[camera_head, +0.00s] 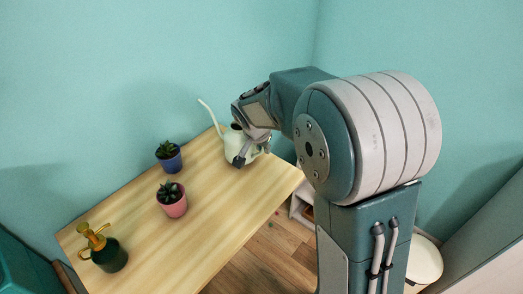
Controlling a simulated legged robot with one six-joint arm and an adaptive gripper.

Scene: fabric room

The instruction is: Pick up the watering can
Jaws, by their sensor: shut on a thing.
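The white watering can (231,143) is at the far right end of the wooden table (225,195). Its long thin spout points up and to the left. My gripper (241,158) is over the can and shut on it, hiding part of its body. I cannot tell whether the can touches the table or is slightly raised. My arm comes in from the right.
A blue potted plant (169,157) and a pink potted plant (172,199) stand left of the can. Teal walls close off the back. The table's middle and right front are clear.

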